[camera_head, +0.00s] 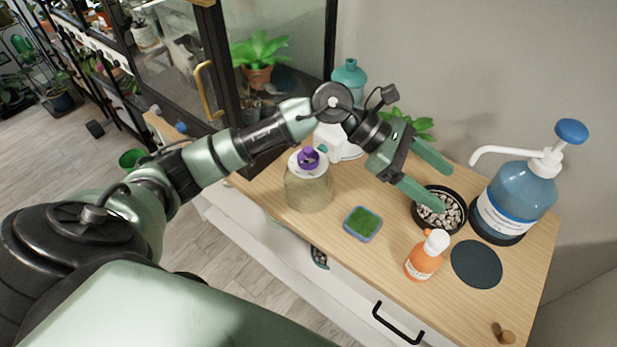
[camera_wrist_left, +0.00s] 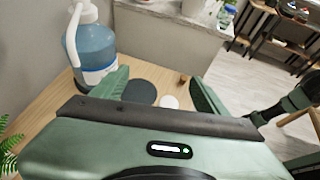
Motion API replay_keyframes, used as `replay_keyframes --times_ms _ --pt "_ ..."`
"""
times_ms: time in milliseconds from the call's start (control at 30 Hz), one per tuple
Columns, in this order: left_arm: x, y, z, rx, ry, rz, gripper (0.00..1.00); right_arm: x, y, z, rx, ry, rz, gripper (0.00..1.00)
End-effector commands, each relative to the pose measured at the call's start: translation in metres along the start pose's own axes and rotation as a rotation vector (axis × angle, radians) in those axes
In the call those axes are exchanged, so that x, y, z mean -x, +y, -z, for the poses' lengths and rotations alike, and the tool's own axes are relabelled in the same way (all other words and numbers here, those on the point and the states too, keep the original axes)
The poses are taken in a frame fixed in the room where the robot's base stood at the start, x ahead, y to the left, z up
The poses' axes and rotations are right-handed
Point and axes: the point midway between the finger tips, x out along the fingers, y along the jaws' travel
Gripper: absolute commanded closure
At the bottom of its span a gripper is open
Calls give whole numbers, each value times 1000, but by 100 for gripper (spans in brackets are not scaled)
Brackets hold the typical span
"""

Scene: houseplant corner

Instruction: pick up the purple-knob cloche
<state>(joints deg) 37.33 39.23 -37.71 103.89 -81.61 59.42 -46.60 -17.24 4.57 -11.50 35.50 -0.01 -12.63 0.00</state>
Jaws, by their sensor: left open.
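The purple-knob cloche (camera_head: 309,187) stands upright on the wooden tabletop, a clear dome with a pale top and a purple knob, near the front edge at the left of the worktop. My left gripper (camera_head: 440,190) is open above the right part of the table, over the bowl of pebbles, with nothing between its fingers. It is to the right of the cloche and apart from it. In the left wrist view the open fingers (camera_wrist_left: 155,88) show, and the cloche is not seen there. My right gripper is not in view.
A green sponge-like pad (camera_head: 363,223), an orange bottle (camera_head: 424,258), a dark round mat (camera_head: 476,264), a black bowl of pebbles (camera_head: 421,216) and a blue pump bottle (camera_head: 515,200) stand right of the cloche. A white bottle with a teal top (camera_head: 349,75) and a glass cabinet are behind.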

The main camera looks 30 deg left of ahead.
Motion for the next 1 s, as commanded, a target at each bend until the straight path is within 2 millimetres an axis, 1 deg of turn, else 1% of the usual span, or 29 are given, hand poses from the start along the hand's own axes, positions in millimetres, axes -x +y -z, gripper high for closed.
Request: replay_keyframes --times_ms 33,67,100,167,200,267,300,400,433,500,567,767,867,967,1000 --pt "20 14 27 -87 169 4 26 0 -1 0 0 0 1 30" --pt "34 21 44 -131 272 13 26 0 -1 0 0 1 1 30" --pt "55 30 65 -177 404 26 26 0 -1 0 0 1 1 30" --pt "92 42 91 -221 587 45 26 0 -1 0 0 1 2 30" --pt "118 50 105 -236 697 55 26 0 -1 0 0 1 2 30" --pt "154 57 120 -244 837 72 26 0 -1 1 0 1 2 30" --pt "176 60 126 -242 913 82 26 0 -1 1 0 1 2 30" --pt "217 63 135 -225 1049 103 26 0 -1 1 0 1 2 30" --pt "225 63 137 -219 1075 110 26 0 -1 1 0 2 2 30" --pt "237 63 140 -210 1115 119 26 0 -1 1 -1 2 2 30" --pt "240 63 145 -204 1130 123 26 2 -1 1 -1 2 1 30" --pt "231 61 165 -203 1132 126 26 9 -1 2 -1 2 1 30" --pt "226 60 176 -203 1131 128 26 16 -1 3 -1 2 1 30" --pt "219 58 190 -202 1129 128 26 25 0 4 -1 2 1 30" --pt "216 60 196 -202 1130 126 26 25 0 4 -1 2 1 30"
